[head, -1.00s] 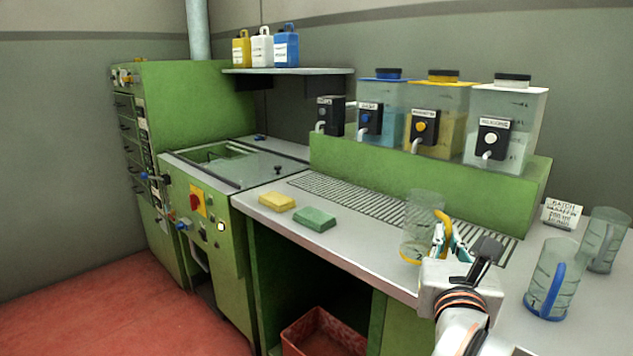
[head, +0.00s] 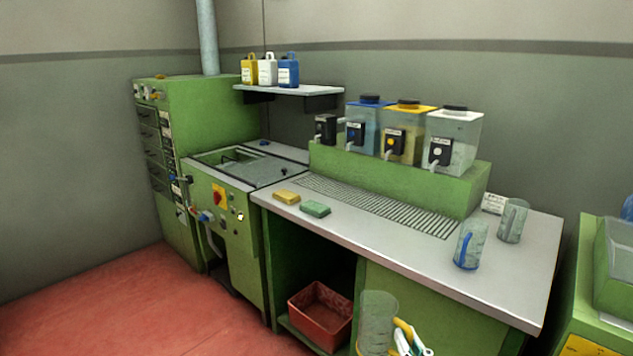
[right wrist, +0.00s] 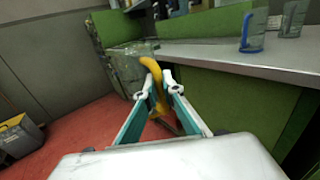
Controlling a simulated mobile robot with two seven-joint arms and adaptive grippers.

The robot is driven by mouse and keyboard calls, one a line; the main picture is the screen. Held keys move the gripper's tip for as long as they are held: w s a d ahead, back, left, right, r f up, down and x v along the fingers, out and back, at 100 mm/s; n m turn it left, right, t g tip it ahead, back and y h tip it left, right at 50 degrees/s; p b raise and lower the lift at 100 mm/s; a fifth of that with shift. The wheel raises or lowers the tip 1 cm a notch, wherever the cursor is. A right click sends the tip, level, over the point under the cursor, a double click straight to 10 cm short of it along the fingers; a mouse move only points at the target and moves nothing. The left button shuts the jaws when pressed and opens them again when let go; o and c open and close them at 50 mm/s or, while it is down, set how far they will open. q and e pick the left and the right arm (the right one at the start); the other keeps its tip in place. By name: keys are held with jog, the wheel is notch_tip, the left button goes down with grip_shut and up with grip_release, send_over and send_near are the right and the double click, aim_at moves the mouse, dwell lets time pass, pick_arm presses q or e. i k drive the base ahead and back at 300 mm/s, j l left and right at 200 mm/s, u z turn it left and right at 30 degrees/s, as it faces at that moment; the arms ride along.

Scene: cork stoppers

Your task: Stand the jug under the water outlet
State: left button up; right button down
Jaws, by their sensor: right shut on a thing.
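My right gripper (head: 404,338) is shut on the yellow handle of a clear jug (head: 376,315). The jug is upright in the head view, in front of the counter's front edge. In the right wrist view, the fingers (right wrist: 158,92) close on the yellow handle (right wrist: 152,70), and the clear body (right wrist: 126,62) is beyond. Several taps stand in a row above the slatted drain grid (head: 385,207): a black one without a tank (head: 325,129) at the left, then blue (head: 355,133), yellow (head: 393,146) and white (head: 440,151) ones. Their labels are unreadable. My left gripper is out of view.
A blue-handled jug (head: 470,246) and a grey-handled jug (head: 513,221) stand at the counter's right. Yellow (head: 287,196) and green (head: 315,208) sponges lie left of the grid. A red bin (head: 320,312) sits below. The grid is clear.

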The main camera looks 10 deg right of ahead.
aim_at(315, 183)
jog(key=i+j+z, duration=0.1)
jog(key=z, duration=0.25)
jog(key=i+j+z, duration=0.1)
jog(key=j+z, duration=0.25)
jog(key=i+j+z, duration=0.15)
jog(key=j, duration=0.2)
jog(key=i+j+z, duration=0.15)
jog(key=j, duration=0.2)
jog(key=i+j, duration=0.15)
jog(key=j, duration=0.3)
jog(key=i+j+z, duration=0.1)
jog(key=j, duration=0.4)
jog(key=i+j, duration=0.1)
jog(key=j, duration=0.4)
jog(key=i+j, duration=0.15)
jog(key=j, duration=0.3)
jog(key=i+j+z, duration=0.1)
jog(key=j, duration=0.4)
